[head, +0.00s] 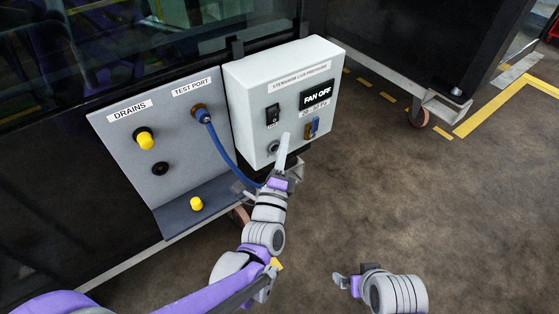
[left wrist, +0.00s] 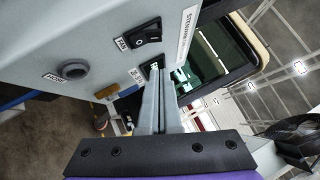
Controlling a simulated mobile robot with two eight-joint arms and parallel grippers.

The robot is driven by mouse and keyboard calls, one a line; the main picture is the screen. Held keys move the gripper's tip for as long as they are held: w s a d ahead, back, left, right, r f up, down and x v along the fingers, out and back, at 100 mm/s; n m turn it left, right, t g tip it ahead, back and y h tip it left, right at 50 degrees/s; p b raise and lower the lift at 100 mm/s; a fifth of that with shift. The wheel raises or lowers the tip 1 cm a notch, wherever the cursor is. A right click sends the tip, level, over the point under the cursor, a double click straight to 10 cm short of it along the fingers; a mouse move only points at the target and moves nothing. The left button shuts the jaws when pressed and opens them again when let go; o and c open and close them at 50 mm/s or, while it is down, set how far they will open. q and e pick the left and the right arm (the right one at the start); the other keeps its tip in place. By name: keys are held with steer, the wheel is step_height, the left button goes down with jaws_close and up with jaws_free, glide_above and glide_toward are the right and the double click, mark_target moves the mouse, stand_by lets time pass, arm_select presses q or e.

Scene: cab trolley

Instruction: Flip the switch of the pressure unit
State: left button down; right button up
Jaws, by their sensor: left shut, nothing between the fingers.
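The pressure unit (head: 250,85) is a pale grey box with a black rocker switch (head: 273,115) on its front. The fingers partly hide the display there. My right gripper (head: 342,281) is low over the floor, away from the unit; its jaw opening is unclear.
A grey panel (head: 175,115) left of the unit carries yellow and black drain fittings. A blue hose (head: 222,150) runs from its test port down behind my left gripper. A round hose port (head: 274,147) and brass-blue fitting (head: 312,127) sit below the display.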

mark_target(277, 112)
arm_select(q)
steer(key=shift+w+a+r, duration=0.3)
steer(key=shift+w+r, duration=0.05)
steer(key=shift+w, duration=0.4)
steer(key=shift+w+a+r, duration=0.3)
steer(key=shift+w+a, duration=0.05)
steer(key=shift+w, duration=0.45)
steer(key=shift+w+a+r, duration=0.3)
steer(key=shift+w+r, duration=0.05)
steer(key=shift+w, duration=0.4)
steer(key=shift+w+a+r+n+g+p, duration=0.25)
steer(key=shift+r+n+p, duration=0.2)
steer(key=shift+p, duration=0.5)
steer(key=shift+f, duration=0.2)
steer(key=shift+s, duration=0.1)
